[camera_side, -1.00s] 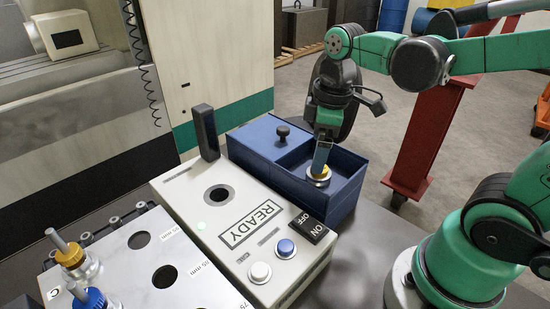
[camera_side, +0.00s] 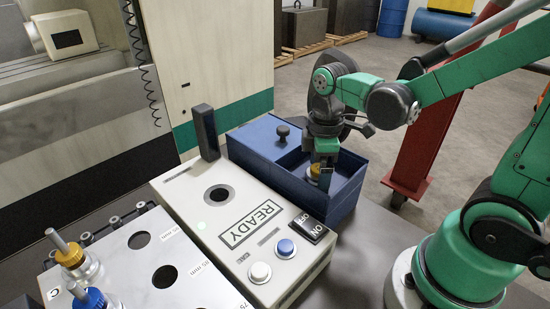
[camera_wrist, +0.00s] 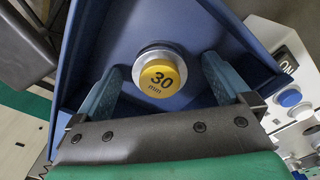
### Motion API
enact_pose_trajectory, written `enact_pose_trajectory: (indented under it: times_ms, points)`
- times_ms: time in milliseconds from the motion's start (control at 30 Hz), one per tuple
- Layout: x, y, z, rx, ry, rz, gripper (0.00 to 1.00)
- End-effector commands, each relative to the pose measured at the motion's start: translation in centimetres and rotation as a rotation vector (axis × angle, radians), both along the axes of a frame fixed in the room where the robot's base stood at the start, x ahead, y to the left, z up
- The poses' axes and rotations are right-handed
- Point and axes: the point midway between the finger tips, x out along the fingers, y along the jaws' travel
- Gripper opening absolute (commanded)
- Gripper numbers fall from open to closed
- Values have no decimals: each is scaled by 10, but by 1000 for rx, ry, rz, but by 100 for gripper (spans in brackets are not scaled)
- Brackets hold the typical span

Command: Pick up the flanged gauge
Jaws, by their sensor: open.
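The flanged gauge (camera_wrist: 160,78) has a yellow top marked "30 mm" and a silver flange. It stands in the open compartment of the blue box (camera_side: 345,207). In the side view the gauge (camera_side: 314,174) is partly hidden by my gripper (camera_side: 323,168), which reaches down into the compartment. In the wrist view my gripper (camera_wrist: 160,80) is open, with one blue-grey finger on each side of the gauge. I see a gap between each finger and the gauge, and nothing is held.
The box's covered half has a black knob (camera_side: 283,131). A plate (camera_side: 150,255) with holes and knobbed pieces is at lower left.

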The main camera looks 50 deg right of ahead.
Motion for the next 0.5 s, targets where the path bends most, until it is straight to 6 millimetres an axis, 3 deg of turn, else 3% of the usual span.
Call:
enact_pose_trajectory:
  times_ms: [133,400,467,500]
  points:
    - [0,0,0,0,0,0,98]
    - [0,0,0,0,0,0,21]
    - [0,0,0,0,0,0,4]
    - [0,0,0,0,0,0,0]
